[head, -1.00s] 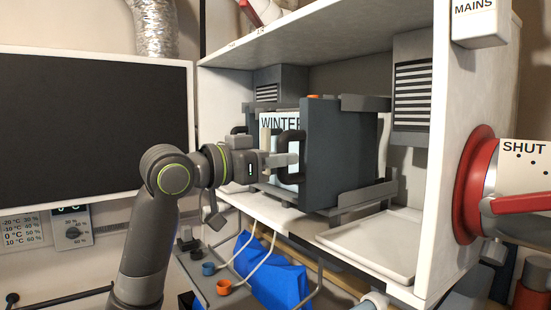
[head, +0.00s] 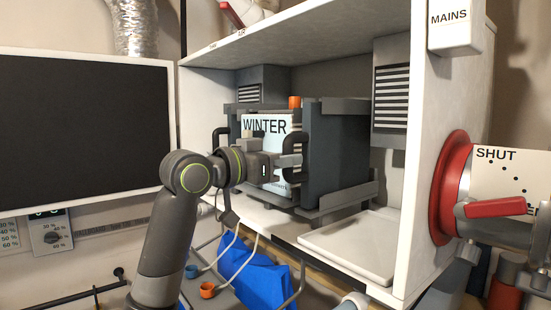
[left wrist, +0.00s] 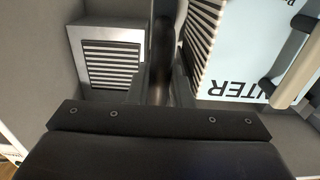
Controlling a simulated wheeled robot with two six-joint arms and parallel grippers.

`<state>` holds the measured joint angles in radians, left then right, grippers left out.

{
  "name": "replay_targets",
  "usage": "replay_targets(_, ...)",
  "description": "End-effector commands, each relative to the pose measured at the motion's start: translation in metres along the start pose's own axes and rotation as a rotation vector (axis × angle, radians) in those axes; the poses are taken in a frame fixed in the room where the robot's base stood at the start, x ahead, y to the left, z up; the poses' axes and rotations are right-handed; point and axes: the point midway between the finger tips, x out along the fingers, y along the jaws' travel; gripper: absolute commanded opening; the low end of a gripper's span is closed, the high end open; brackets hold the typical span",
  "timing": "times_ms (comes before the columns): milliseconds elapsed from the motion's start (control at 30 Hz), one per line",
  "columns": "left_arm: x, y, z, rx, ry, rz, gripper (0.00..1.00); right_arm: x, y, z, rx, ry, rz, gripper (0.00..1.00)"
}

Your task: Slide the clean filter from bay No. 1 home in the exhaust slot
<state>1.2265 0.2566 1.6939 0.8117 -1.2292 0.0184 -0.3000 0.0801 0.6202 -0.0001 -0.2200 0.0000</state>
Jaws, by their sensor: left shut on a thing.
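The filter (head: 335,150) is a dark grey slab standing upright inside the open white cabinet, with a black loop handle on its front edge. My left gripper (head: 291,152) is shut on this handle. The slab stands partly in the slot to the right of the pale blue WINTER block (head: 264,127), between an upper and a lower grey rail (head: 348,196). Its front edge stands near the block's front, and its far end is hidden. The WINTER block also shows in the left wrist view (left wrist: 235,50). My right gripper is not in view.
A white tray (head: 355,262) lies on the cabinet floor at right. Louvred grey ducts (head: 391,85) stand at the back. A red-flanged damper marked SHUT (head: 495,175) is outside the right wall. A blue bag (head: 255,275) and orange and blue cups hang below.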

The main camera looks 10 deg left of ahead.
Motion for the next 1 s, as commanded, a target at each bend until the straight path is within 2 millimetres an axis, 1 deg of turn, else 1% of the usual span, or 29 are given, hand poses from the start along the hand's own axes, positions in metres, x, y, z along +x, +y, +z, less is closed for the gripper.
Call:
replay_targets(300, 0.022, 0.001, -0.002, -0.002, 0.002, 0.002, 0.0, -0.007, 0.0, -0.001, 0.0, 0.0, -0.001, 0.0)
replay_targets(433, 0.028, 0.0, -0.001, 0.0, 0.002, 0.001, 0.0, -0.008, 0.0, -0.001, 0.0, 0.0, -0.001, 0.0)
replay_targets(467, 0.028, 0.0, -0.001, 0.0, 0.002, 0.0, 0.22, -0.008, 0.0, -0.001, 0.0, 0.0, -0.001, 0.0)
replay_targets(633, 0.027, 0.0, 0.0, 0.0, 0.002, 0.0, 0.44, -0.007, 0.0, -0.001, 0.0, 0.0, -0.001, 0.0)
replay_targets(867, 0.027, 0.0, 0.001, -0.001, 0.0, 0.0, 0.44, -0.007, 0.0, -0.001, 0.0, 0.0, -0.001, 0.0)
replay_targets(1000, 0.022, -0.001, 0.001, 0.0, 0.001, -0.001, 0.44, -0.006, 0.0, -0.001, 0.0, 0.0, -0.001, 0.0)
